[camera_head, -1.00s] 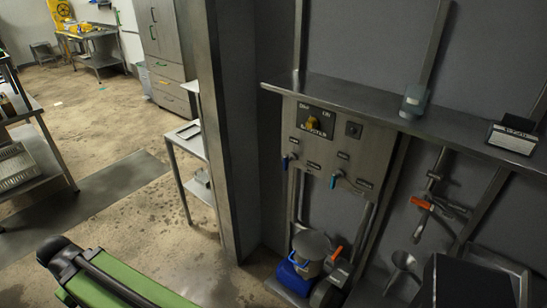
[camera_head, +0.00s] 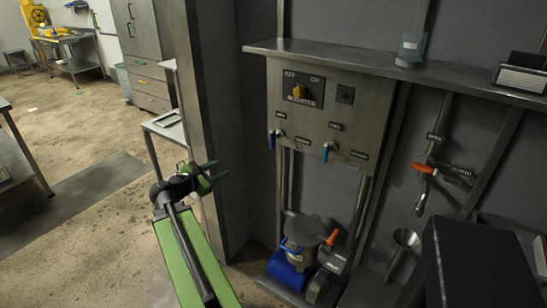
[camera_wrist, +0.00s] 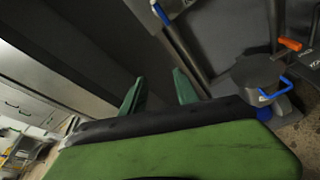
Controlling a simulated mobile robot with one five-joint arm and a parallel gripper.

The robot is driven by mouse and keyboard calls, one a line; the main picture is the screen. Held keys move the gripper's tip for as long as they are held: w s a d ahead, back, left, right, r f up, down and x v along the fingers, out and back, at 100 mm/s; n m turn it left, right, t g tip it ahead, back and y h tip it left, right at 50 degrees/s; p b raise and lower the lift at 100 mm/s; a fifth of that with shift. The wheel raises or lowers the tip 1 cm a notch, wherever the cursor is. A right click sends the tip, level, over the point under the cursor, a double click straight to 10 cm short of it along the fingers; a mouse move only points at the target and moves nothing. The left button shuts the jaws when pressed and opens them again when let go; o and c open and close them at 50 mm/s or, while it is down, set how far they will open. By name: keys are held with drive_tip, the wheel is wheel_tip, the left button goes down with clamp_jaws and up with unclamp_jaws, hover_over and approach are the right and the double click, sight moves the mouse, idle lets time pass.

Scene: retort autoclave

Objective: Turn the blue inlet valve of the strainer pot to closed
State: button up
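The strainer pot (camera_head: 306,231) is a grey lidded pot low at the wall, under the panel. Its blue valve handle (camera_head: 291,246) is a bent lever on the pot's front left side. An orange lever (camera_head: 332,237) is at its right. In the wrist view the pot (camera_wrist: 258,72) and the blue handle (camera_wrist: 276,92) show at the right. My gripper (camera_head: 217,170) is at the left of the panel, higher than the pot and well apart from it. In the wrist view its two green fingers (camera_wrist: 158,88) are spread with nothing between them.
A shelf (camera_head: 370,60) juts out above. A steel post (camera_head: 208,120) stands behind my gripper. A black box (camera_head: 475,265) is at the lower right. Open floor (camera_head: 80,235) lies left.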

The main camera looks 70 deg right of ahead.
sight(271, 138)
drive_tip(key=s+d+r+n+h, duration=0.1)
drive_tip(key=s+d, duration=0.2)
drive_tip(key=d, duration=0.5)
drive_tip(key=s+d+r+n+g+b, duration=0.1)
drive_tip(key=s+d, duration=0.3)
drive_tip(key=d, duration=0.3)
drive_tip(key=s+d+r+n+h, duration=0.1)
drive_tip(key=s+d, duration=0.3)
drive_tip(key=d, duration=0.4)
drive_tip(key=shift+s+d+n+g+h, duration=0.3)
drive_tip(key=shift+n+g, duration=0.1)
drive_tip(key=shift+n, duration=0.2)
drive_tip(key=shift+c, duration=0.2)
clamp_jaws()
